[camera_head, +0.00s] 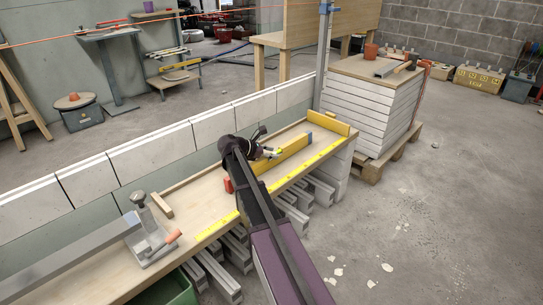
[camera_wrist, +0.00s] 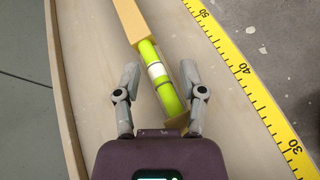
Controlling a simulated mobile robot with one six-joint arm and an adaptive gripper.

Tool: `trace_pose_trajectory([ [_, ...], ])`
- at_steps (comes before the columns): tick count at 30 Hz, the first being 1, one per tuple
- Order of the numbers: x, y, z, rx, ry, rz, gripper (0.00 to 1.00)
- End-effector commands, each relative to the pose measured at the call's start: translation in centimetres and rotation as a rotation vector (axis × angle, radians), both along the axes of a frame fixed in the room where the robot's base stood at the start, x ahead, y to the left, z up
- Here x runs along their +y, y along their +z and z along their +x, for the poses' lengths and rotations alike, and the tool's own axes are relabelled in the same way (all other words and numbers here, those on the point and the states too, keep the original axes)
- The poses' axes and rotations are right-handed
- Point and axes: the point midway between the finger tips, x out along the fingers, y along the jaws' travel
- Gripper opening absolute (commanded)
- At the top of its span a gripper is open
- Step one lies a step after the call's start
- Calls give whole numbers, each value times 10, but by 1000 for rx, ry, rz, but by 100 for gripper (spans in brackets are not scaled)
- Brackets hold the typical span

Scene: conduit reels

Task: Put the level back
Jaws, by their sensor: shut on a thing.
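The level is a long yellow bar (camera_head: 290,150) over the wooden bench (camera_head: 190,208), lying lengthwise along it; I cannot tell whether it touches the top. In the wrist view the level (camera_wrist: 128,18) shows a bright green vial with a white band and runs between my fingers.
A yellow measuring strip (camera_head: 318,161) runs along the bench's front edge. A shorter yellow bar (camera_head: 328,122) lies across the bench's far end. A clamp-like tool (camera_head: 148,235) stands at the near end. A low block wall (camera_head: 160,155) backs the bench. A board stack (camera_head: 368,100) stands beyond.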

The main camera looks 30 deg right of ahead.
Motion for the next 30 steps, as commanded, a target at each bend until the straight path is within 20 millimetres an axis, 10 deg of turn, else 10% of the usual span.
trace_pose_trajectory([
  [8,0,0,0,0,0,-2,0],
  [9,0,0,0,0,0,0,65],
  [12,0,0,0,0,0,0,88],
  [30,6,5,0,0,1,0,88],
])
